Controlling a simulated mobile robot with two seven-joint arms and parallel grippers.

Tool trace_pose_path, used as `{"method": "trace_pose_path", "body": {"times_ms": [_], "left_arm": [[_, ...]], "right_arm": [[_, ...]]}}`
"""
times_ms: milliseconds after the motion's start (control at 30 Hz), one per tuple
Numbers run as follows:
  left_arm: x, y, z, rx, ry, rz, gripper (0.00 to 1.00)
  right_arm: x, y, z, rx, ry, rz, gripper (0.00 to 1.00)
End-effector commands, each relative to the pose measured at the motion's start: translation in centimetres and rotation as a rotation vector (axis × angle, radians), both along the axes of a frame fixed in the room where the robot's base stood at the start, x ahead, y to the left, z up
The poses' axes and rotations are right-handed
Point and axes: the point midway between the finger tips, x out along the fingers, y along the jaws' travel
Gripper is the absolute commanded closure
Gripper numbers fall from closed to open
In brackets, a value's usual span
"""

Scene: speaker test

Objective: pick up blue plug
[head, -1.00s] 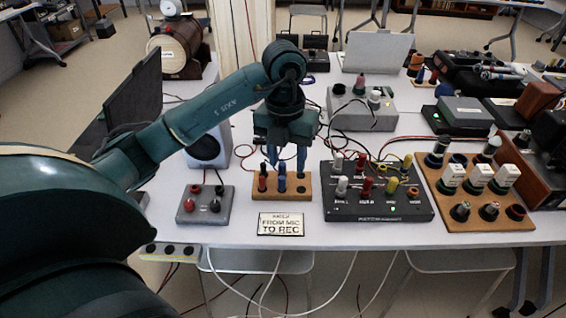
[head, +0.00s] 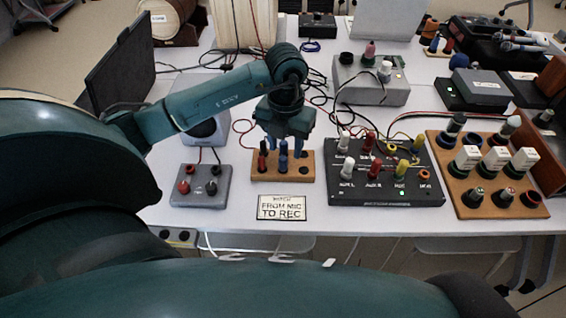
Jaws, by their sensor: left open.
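The blue plug (head: 283,162) stands upright in a small wooden block (head: 307,176) near the table's front edge, left of the black mixer panel. A red plug (head: 262,161) stands beside it on the left, and an empty dark hole shows on the right. My left gripper (head: 284,150) points down over the block, open. Its blue-grey fingers are about level with the blue plug's top, seemingly one on each side of it. Whether they touch it, I cannot tell. The plug's top is partly hidden by the gripper. My right gripper is not in view.
A sign reading "FROM MIC TO REC" (head: 282,207) lies in front of the block. A grey box with red and black knobs (head: 201,186) sits left. The mixer (head: 385,170) with several coloured plugs is close on the right, and a wooden board (head: 467,205) lies beyond.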

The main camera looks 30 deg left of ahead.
Motion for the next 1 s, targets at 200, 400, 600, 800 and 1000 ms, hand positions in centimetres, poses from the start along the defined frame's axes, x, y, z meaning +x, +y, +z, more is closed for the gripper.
{"method": "trace_pose_path", "body": {"times_ms": [200,400,600,800,1000], "left_arm": [[-0.5,0.4,-2.9,0.000,0.005,0.001,0.57],[-0.3,0.4,-5.0,-0.001,0.001,0.001,0.57],[-0.3,0.4,-5.1,0.000,0.000,0.000,0.57],[-0.3,0.4,-5.1,0.000,0.000,0.000,0.70],[-0.3,0.4,-5.0,0.000,0.000,0.000,0.86]], "right_arm": [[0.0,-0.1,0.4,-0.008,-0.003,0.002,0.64],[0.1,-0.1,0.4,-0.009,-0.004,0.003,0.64],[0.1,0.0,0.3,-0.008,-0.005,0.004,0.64],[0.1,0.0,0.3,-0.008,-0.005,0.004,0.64],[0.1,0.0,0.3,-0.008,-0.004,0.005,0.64]]}}
